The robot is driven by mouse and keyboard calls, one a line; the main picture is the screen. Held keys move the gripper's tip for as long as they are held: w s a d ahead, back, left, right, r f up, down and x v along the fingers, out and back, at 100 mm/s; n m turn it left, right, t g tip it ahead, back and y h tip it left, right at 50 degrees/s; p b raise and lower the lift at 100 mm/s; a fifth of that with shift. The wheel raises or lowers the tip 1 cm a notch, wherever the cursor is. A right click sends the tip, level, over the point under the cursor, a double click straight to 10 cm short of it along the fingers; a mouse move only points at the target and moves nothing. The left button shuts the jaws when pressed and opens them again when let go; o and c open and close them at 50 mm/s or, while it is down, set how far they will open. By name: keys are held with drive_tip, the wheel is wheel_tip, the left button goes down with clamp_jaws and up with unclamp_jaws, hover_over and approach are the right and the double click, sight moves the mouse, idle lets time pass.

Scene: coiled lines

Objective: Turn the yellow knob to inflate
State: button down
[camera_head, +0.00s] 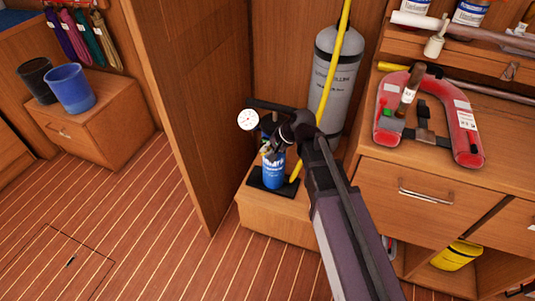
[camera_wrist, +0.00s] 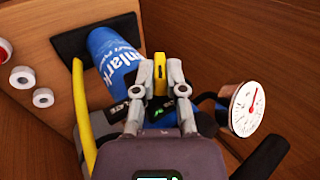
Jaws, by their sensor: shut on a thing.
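The yellow knob (camera_wrist: 160,68) shows as a narrow yellow piece between my two fingertips in the wrist view. My gripper (camera_wrist: 160,78) is shut on it. In the head view my gripper (camera_head: 270,150) is at the top of the small blue cylinder (camera_head: 273,174) and hides the knob. The blue cylinder, with white lettering, also shows in the wrist view (camera_wrist: 112,52). A round white pressure gauge (camera_head: 248,120) is at the upper left of the gripper. The gauge faces the wrist camera (camera_wrist: 247,108), with a red needle.
A tall grey cylinder (camera_head: 336,75) stands behind, with a yellow hose (camera_head: 331,70) running down past it. A wooden partition (camera_head: 190,90) rises on the left. A red horseshoe-shaped float (camera_head: 464,130) lies on the counter at right. The floor at left is clear.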

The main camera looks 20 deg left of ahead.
drive_tip(key=y+b, duration=0.3)
drive_tip(key=b, duration=0.2)
drive_tip(key=f+y+b, duration=0.1)
drive_tip(key=y+b, duration=0.3)
drive_tip(key=b, duration=0.1)
drive_tip(key=f+y+b, duration=0.1)
drive_tip(key=y+b, duration=0.2)
drive_tip(key=b, duration=0.2)
drive_tip(key=shift+s+d+t+y+b, duration=0.15)
drive_tip(key=shift+d+t+y+b, duration=0.15)
drive_tip(key=shift+d+y+b, duration=0.1)
drive_tip(key=shift+r+y, duration=0.2)
drive_tip(key=shift+y, duration=0.1)
drive_tip(key=c, duration=0.7)
unclamp_jaws()
drive_tip(key=shift+d, duration=0.1)
